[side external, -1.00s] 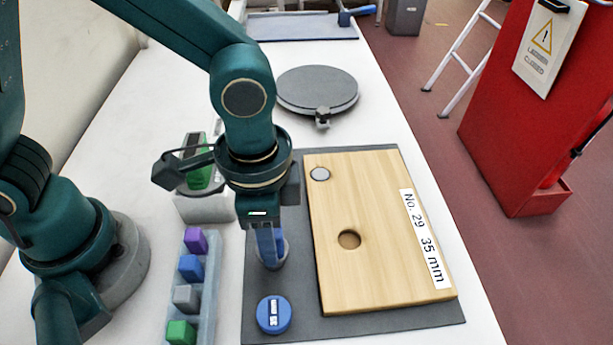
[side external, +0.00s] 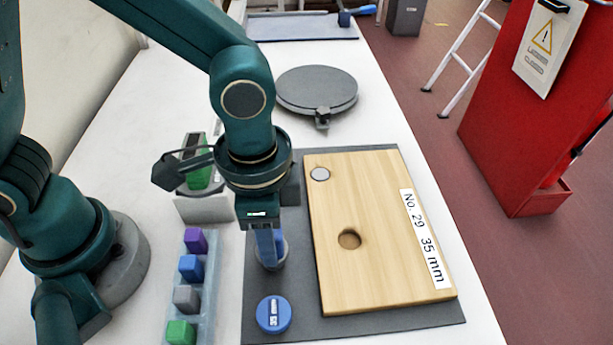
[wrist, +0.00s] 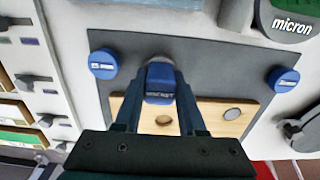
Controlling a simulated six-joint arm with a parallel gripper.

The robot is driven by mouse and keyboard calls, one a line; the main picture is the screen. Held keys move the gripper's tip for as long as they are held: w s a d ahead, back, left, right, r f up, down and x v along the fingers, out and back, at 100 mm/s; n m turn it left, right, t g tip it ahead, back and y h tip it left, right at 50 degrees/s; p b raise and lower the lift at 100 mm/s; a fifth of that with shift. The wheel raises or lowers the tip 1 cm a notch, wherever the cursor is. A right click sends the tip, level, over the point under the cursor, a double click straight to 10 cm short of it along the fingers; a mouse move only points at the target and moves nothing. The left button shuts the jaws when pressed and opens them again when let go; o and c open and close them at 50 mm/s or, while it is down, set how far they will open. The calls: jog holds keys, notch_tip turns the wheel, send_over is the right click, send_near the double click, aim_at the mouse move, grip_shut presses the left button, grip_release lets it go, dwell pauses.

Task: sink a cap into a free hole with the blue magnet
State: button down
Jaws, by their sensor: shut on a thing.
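The wooden board (side external: 377,280) lies on a dark mat, labelled "No. 29 35 mm". Its near hole (side external: 349,239) looks open and empty; a grey cap (side external: 320,174) sits at its far left corner. In the wrist view the hole (wrist: 163,120) is left of the grey cap (wrist: 232,114). My gripper (wrist: 160,98) is shut on the blue magnet (wrist: 160,80), over the mat beside the board's left edge. In the side view a grey round edge shows low under my fingers; I cannot tell whether a cap is on it.
A blue disc (side external: 273,314) lies on the mat's near end; another blue disc (wrist: 287,79) is at the other end. A rack (side external: 211,270) of coloured blocks stands left. A green-topped device (side external: 200,205) stands behind it, and a round grey plate (side external: 317,88) farther back.

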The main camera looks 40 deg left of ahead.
jog(key=shift+f, duration=0.45)
dwell(0.4)
jog(key=shift+r, duration=0.3)
jog(key=shift+r, duration=0.75)
jog(key=shift+r, duration=0.35)
jog(key=shift+r, duration=0.35)
jog(key=shift+r, duration=0.35)
jog(key=shift+r, duration=0.35)
jog(key=shift+r, duration=0.1)
